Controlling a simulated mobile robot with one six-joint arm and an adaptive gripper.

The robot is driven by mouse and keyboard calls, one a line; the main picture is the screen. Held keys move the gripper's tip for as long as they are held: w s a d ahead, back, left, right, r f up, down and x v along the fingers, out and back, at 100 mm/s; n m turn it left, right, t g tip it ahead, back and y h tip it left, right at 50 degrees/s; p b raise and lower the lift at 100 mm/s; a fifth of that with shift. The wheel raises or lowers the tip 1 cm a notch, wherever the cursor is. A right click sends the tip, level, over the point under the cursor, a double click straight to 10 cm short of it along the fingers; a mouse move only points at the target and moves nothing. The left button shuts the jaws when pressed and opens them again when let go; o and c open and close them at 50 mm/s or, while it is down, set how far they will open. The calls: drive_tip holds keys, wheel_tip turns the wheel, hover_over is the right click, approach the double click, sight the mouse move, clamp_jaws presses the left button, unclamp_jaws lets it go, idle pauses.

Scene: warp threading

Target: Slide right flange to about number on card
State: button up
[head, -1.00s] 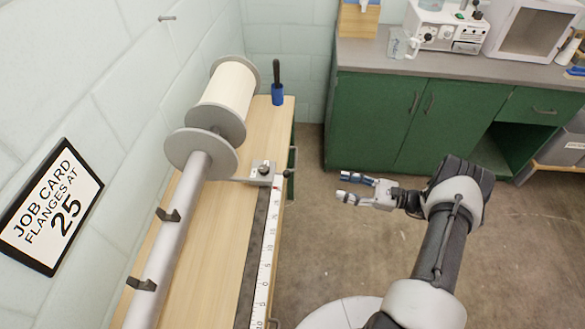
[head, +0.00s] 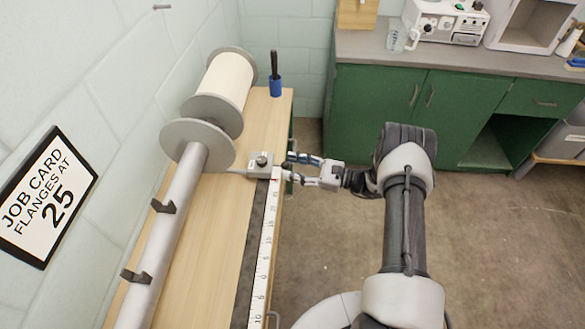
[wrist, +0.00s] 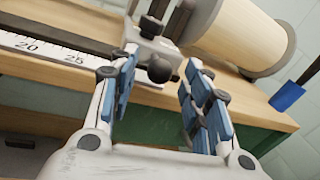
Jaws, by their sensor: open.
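The job card (head: 47,197) on the wall at left reads "FLANGES AT 25". A small clamp block (head: 260,164) with a knob stands at the far end of the ruler, with a thin rod running to the flange. My gripper (head: 289,168) is open, its fingertips at the block's right side. In the wrist view, the block's dark round knob (wrist: 159,71) lies between the two blue-padded fingers, apart from both as far as I can see.
The white ruler (head: 264,240) runs along the bench's right edge; 20 and 25 are legible in the wrist view. Green cabinets (head: 420,120) stand beyond open floor. Dark brackets (head: 164,206) sit by the tube.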

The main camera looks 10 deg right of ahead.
drive_tip(key=shift+w+a, duration=0.2)
drive_tip(key=shift+a, duration=0.1)
drive_tip(key=shift+c, duration=0.4)
clamp_jaws()
